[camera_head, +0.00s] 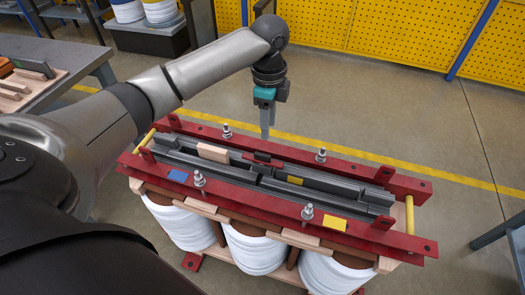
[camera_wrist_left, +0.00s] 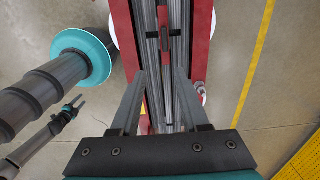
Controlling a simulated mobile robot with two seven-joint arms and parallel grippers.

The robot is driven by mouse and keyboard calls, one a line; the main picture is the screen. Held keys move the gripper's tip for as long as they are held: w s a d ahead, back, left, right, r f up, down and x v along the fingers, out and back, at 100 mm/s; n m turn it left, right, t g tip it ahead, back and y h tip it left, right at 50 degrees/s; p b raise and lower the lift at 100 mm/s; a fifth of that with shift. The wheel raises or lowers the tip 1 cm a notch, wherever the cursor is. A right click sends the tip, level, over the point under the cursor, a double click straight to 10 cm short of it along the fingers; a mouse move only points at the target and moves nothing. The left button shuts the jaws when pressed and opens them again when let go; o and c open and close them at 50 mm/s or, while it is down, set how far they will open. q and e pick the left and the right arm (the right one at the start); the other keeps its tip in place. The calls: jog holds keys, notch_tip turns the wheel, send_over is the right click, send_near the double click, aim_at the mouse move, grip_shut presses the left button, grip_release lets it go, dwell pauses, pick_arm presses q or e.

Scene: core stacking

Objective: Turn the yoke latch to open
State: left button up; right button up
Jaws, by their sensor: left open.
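The yoke latch appears to be the small dark piece with red beside it (camera_head: 263,157) on top of the grey laminated core (camera_head: 338,188). In the left wrist view a dark handle on a red plate (camera_wrist_left: 165,28) lies along the core, ahead of the fingers. My left gripper (camera_head: 267,134) points down over the far side of the core, near the latch and apart from it. Its two fingers (camera_wrist_left: 160,82) are spread, with nothing between them. What seems to be my right gripper (camera_wrist_left: 75,107) shows small at the left of the wrist view.
A red clamp frame (camera_head: 370,240) with upright bolts and yellow end bars surrounds the core, above several white coils (camera_head: 255,252). A wooden block (camera_head: 213,153) lies on the core. A grey bench (camera_head: 60,60) stands at left. The floor behind the frame is clear.

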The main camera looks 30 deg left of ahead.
pick_arm(q)
notch_tip(320, 180, up, 2)
jog(key=a, duration=0.2)
jog(key=b, duration=0.4)
send_near(263, 154)
notch_tip(263, 154, down, 6)
jog(key=shift+r, duration=0.2)
notch_tip(263, 154, down, 3)
jog(key=shift+f+b, duration=0.25)
jog(key=shift+b, duration=0.05)
pick_arm(e)
jog(key=shift+t, duration=0.3)
jog(key=w+f, duration=0.1)
jog(key=w+d+f, duration=0.1)
jog(key=f, duration=0.1)
jog(key=w+d+f, duration=0.1)
jog(key=shift+f, duration=0.15)
pick_arm(q)
jog(key=shift+c, duration=0.3)
grip_shut()
pick_arm(e)
jog(key=shift+s+a, duration=0.2)
jog(key=shift+s, duration=0.15)
